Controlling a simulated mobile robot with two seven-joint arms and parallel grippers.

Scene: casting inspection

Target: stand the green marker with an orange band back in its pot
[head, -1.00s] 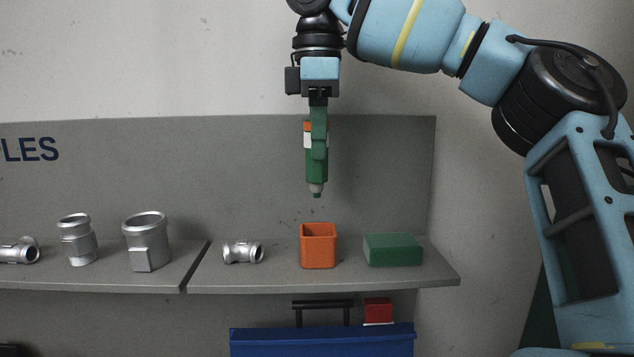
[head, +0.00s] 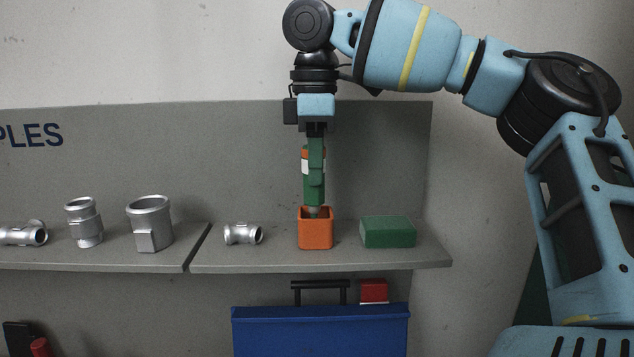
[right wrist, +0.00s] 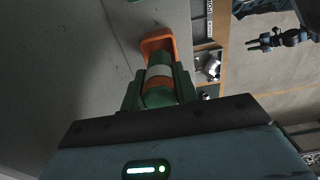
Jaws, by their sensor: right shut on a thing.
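The green marker (head: 306,177) has an orange band near its top and a white band below that. It is upright, tip down. My right gripper (head: 316,172) is shut on it; the green fingers hide part of its body. The orange pot (head: 315,235) stands on the shelf directly below. In the head view the marker's tip is at the pot's mouth; how far inside it is I cannot tell. In the right wrist view the marker (right wrist: 159,84) sits between the fingers, with the pot's rim (right wrist: 157,42) just beyond it. My left gripper is not in the head view.
A green block (head: 388,232) stands right of the pot, and a small metal pipe fitting (head: 243,234) lies to its left. Larger castings (head: 150,224) stand on the left shelf. A grey panel (head: 375,160) rises behind. A blue toolbox (head: 320,333) is below the shelf.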

